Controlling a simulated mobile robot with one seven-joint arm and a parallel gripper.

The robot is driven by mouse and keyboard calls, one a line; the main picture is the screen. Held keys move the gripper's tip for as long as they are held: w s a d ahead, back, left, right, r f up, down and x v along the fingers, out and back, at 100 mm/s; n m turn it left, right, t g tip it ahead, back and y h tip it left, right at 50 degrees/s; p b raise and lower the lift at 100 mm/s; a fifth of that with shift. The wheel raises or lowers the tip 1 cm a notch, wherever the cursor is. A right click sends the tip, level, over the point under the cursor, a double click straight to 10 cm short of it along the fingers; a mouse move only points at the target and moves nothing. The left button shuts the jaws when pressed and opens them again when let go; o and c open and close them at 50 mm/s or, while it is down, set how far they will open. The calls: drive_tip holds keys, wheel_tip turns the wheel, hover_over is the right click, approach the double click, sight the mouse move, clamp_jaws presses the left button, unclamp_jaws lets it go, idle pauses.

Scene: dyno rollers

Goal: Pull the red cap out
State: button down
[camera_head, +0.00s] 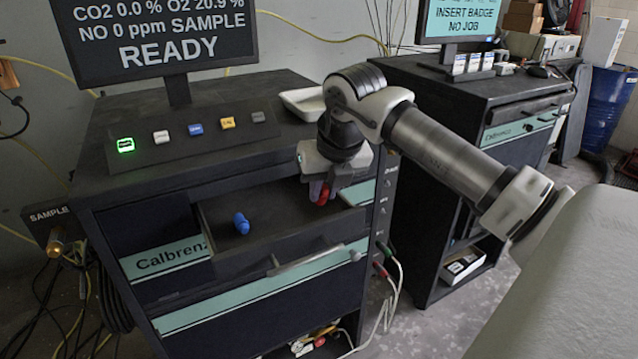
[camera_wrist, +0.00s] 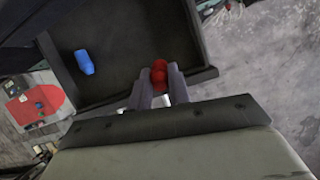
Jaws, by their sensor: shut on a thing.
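The red cap (camera_wrist: 159,72) is between the two fingers of my gripper (camera_wrist: 160,88) in the wrist view. My gripper is shut on it, at the edge of an open drawer near its corner. In the head view the red cap (camera_head: 318,192) shows below my gripper (camera_head: 322,190), at the right end of the drawer (camera_head: 275,208). The fingers partly hide the cap. I cannot tell whether the cap touches the drawer floor.
A blue cap (camera_head: 241,223) lies in the drawer, left of my gripper. The drawer front has a long handle (camera_head: 305,261). A button panel (camera_head: 190,136) and a white tray (camera_head: 303,102) sit on the cabinet top. A second cabinet (camera_head: 480,110) stands to the right.

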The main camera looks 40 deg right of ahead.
drive_tip(key=w, duration=0.2)
drive_tip(key=w+d+f, duration=0.1)
drive_tip(key=w, duration=0.1)
drive_tip(key=w+f+p, duration=0.1)
drive_tip(key=shift+w+d+f, duration=0.2)
drive_tip(key=shift+w+f, duration=0.05)
drive_tip(key=shift+w, duration=0.15)
drive_tip(key=shift+b+x, duration=0.95)
drive_tip(key=shift+x, duration=0.2)
drive_tip(key=shift+s, duration=0.2)
drive_tip(key=c, duration=1.2)
unclamp_jaws()
drive_tip(key=shift+c, duration=0.2)
drive_tip(key=p+v, duration=0.5)
drive_tip(key=v, duration=0.8)
drive_tip(key=shift+s+a+r, duration=0.1)
drive_tip(key=shift+s+r, duration=0.1)
drive_tip(key=shift+r, duration=0.15)
drive_tip(key=shift+s+f, duration=0.1)
drive_tip(key=shift+f, duration=0.05)
